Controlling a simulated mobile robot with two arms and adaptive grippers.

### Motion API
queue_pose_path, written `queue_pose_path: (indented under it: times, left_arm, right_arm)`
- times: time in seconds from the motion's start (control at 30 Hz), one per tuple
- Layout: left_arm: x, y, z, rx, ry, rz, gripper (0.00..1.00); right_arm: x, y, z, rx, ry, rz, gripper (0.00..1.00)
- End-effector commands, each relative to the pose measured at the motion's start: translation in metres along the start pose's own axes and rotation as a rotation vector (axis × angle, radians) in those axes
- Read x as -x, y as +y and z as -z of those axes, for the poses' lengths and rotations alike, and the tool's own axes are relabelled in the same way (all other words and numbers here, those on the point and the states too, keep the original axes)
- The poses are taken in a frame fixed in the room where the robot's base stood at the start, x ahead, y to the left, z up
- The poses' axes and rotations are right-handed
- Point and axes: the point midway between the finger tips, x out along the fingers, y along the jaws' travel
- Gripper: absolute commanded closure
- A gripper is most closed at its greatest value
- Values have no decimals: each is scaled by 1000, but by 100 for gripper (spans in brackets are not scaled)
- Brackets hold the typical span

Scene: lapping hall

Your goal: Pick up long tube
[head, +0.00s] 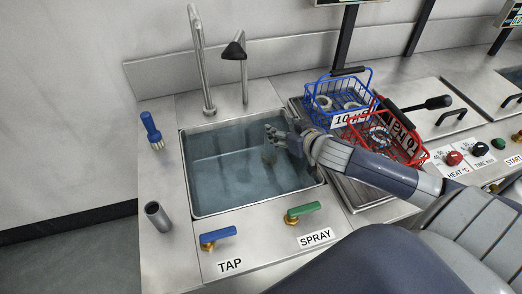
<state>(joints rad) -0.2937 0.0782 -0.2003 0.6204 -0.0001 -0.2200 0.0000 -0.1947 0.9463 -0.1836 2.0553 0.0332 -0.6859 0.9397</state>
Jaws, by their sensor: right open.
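A grey, open-ended tube (158,215) stands slightly tilted on the steel counter left of the sink; I cannot tell whether it is the long tube. My right gripper (271,142) is open over the right part of the water-filled sink (225,170), well to the right of that tube. A small greyish shape shows just below its fingers, and I cannot tell whether it is a finger or a separate thing. My left gripper is not in view.
A blue brush (151,130) stands left of the sink. A tall faucet (202,70) and a spray nozzle (236,60) rise behind it. Blue tap (219,233) and green spray (304,209) levers are in front. Blue (325,97) and red (418,158) wire baskets sit right.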

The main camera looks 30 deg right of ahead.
Motion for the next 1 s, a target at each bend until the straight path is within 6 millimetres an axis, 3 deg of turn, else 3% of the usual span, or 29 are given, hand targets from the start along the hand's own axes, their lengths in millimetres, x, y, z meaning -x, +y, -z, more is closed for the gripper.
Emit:
queue_pose_path:
  times: [0.03, 0.23, 0.57, 1.0]
  left_arm:
    - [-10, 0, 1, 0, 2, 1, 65]
    - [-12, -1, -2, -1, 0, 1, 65]
    - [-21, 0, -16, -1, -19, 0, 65]
    - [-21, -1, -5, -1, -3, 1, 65]
  right_arm:
    - [-6, 3, -2, -2, 13, 4, 46]
    - [-13, 6, -6, -12, 26, 10, 46]
    - [-44, 5, -68, -12, 25, 10, 46]
    - [-73, 5, -65, -9, 29, 9, 46]
